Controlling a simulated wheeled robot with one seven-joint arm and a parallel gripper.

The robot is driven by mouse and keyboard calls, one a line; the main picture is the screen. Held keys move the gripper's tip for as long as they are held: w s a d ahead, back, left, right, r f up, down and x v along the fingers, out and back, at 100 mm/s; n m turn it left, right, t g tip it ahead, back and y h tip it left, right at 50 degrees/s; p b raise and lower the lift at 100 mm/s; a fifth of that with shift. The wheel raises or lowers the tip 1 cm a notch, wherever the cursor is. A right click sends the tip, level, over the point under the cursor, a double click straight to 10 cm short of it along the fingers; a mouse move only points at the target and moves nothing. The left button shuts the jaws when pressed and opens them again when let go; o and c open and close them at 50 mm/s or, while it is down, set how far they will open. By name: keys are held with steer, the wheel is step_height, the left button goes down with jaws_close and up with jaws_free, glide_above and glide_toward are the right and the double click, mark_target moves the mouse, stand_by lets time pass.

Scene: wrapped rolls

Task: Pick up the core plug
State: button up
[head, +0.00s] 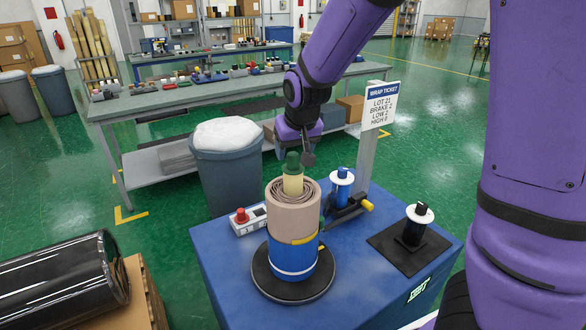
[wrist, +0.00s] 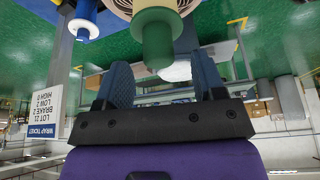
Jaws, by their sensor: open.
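The core plug has a green knob (head: 292,161) above a cream stem (head: 292,184). It stands upright in the middle of the brown wrapped roll (head: 282,214) on the blue table. In the wrist view the green knob (wrist: 157,42) appears between the lines of my two fingers, around their tips. My gripper (head: 303,151) is open and empty, just above and beside the knob. In the wrist view my gripper (wrist: 163,68) shows a clear gap on both sides of the knob. I cannot tell how far the knob reaches between the fingers.
The roll stands on a round black base (head: 262,275) on the blue table (head: 222,274). A bin (head: 229,178) stands behind.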

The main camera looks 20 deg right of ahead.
steer(key=shift+x, duration=1.25)
steer(key=c, duration=1)
steer(key=shift+r, duration=0.1)
